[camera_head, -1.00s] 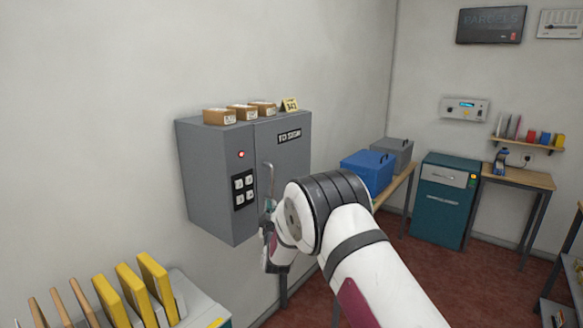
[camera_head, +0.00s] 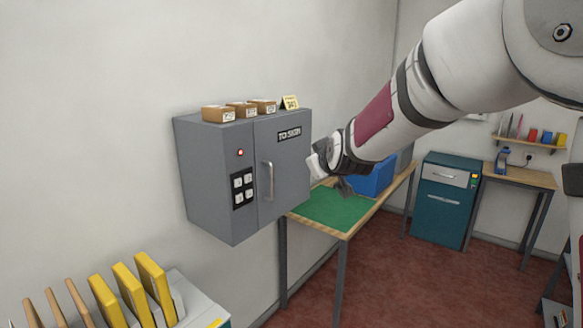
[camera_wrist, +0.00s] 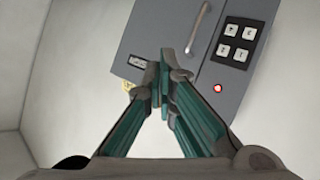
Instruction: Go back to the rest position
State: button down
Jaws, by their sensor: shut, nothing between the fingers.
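My gripper shows in the wrist view (camera_wrist: 163,70) with its teal fingers brought together and nothing between them. In the head view my arm reaches in from the upper right, and its wrist end is just right of the grey wall cabinet (camera_head: 215,175). The fingers are mostly hidden there behind the wrist. The cabinet door (camera_head: 290,165) looks closed, with a vertical handle (camera_head: 268,181) that my gripper is apart from. The cabinet also shows in the wrist view (camera_wrist: 165,40), tilted, with its handle (camera_wrist: 199,27).
Several small parcels (camera_head: 246,110) and a yellow number card (camera_head: 290,102) stand on the cabinet. A table with a green mat (camera_head: 335,207) and a blue bin (camera_head: 372,180) is behind my wrist. Yellow folders (camera_head: 133,290) stand at lower left. Red floor is open in the middle.

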jog(key=s+d+r+m+g, duration=0.15)
jog(key=s+d, duration=0.25)
jog(key=s, duration=0.5)
jog(key=s+d+r+m+g, duration=0.1)
jog(key=s+d+g, duration=0.15)
jog(key=s, duration=0.75)
jog(key=s+d+f+m+g+h, duration=0.1)
jog(key=s+d+f+m, duration=0.1)
jog(key=s, duration=0.9)
jog(key=s+d+f+m+g+h+b, duration=0.1)
jog(key=s+d+f, duration=0.3)
jog(key=s, duration=0.7)
jog(key=shift+d+m+g, duration=0.15)
jog(key=shift+m+g, duration=0.3)
jog(key=shift+g, duration=0.15)
